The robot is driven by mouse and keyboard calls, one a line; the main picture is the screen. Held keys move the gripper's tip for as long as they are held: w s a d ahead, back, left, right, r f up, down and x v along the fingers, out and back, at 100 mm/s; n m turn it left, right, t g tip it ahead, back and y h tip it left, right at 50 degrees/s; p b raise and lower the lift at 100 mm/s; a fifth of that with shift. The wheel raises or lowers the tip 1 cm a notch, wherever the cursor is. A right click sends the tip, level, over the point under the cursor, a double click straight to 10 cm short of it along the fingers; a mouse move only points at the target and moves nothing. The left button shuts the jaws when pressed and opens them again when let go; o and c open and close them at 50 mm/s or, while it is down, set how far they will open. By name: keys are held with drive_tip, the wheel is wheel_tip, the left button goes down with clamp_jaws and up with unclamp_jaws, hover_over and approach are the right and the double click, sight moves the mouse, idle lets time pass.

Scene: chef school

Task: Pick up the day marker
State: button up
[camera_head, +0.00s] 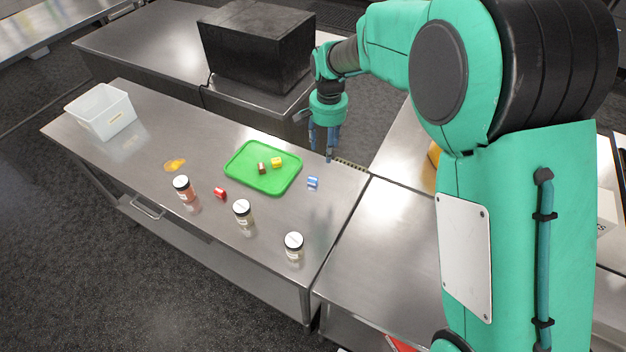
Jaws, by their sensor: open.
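None of the things in view shows a readable mark that tells me which is the day marker. Small coloured pieces lie on the steel table: a blue one (313,182) right of the green tray, a red one (220,193) in front of it, and a brown one (262,168) and a yellow one (277,161) on the tray (283,185). My gripper (322,152) is open and points down near the table's far edge. It is above and behind the blue piece, apart from it, with nothing visible between its fingers.
Three lidded jars stand along the table's front: left (183,189), middle (243,212) and right (294,246). A white bin (103,112) stands at the left end. A black box (258,45) stands behind the table.

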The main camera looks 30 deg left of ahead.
drive_tip(key=a+f, duration=0.2)
drive_tip(key=s+a+f, duration=0.1)
drive_tip(key=a, duration=0.1)
drive_tip(key=shift+f, duration=0.35)
drive_tip(key=shift+f, duration=0.1)
hover_over(313, 179)
drive_tip(key=shift+f, duration=4.15)
drive_tip(key=shift+f, duration=0.1)
drive_tip(key=shift+w+a+f+b, duration=0.1)
drive_tip(key=shift+f+b, duration=0.25)
drive_tip(key=shift+f, duration=2.2)
drive_tip(key=c, duration=1.1)
